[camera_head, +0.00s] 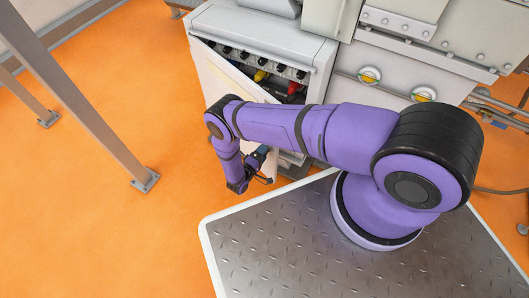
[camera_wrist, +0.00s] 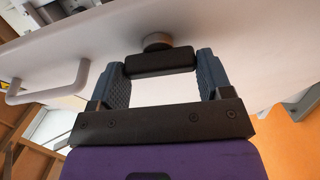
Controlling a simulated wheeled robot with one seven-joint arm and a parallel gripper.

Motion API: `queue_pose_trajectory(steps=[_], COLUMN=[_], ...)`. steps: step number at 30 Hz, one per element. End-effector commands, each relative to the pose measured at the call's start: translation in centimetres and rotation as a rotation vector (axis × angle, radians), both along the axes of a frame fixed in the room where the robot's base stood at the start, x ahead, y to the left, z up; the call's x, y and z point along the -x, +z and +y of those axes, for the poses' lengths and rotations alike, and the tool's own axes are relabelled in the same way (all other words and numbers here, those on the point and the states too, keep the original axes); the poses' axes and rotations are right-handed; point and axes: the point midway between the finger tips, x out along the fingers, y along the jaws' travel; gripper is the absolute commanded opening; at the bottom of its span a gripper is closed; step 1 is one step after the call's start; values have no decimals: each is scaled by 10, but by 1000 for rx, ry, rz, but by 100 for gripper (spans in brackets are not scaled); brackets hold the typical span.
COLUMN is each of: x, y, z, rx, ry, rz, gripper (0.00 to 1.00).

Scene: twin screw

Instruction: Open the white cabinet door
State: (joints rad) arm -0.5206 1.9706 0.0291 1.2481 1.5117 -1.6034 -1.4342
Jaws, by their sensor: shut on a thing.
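The white cabinet door (camera_head: 213,77) stands ajar in the head view, angled out from the cabinet (camera_head: 262,27). Part of it is behind my purple arm. The door's pale panel (camera_wrist: 255,35) fills the upper part of the wrist view. A dark latch handle (camera_wrist: 160,63) on a round mount projects from the panel. My gripper (camera_wrist: 162,75) has its two blue-grey fingers on either side of this handle and is shut on it. In the head view my gripper (camera_head: 262,158) is small and partly hidden near the door's lower part.
Inside the cabinet are several black knobs (camera_head: 244,54), a yellow one (camera_head: 260,75) and a red one (camera_head: 293,87). A pale bar handle (camera_wrist: 48,86) shows at the left of the wrist view. A grey post (camera_head: 90,95) stands left on open orange floor (camera_head: 150,235).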

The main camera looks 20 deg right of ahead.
Motion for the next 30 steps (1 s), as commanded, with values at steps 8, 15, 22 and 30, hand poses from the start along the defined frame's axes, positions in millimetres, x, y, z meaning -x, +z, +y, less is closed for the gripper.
queue_pose_trajectory(steps=[8, 15, 22, 30], x=[4, 7, 7, 8], y=[0, 0, 0, 0], z=[42, 53, 53, 51], rx=[-9, -8, -8, -5], ry=[9, 7, 6, 3], rz=[-5, -3, -3, -2], gripper=[30, 30, 79, 98])
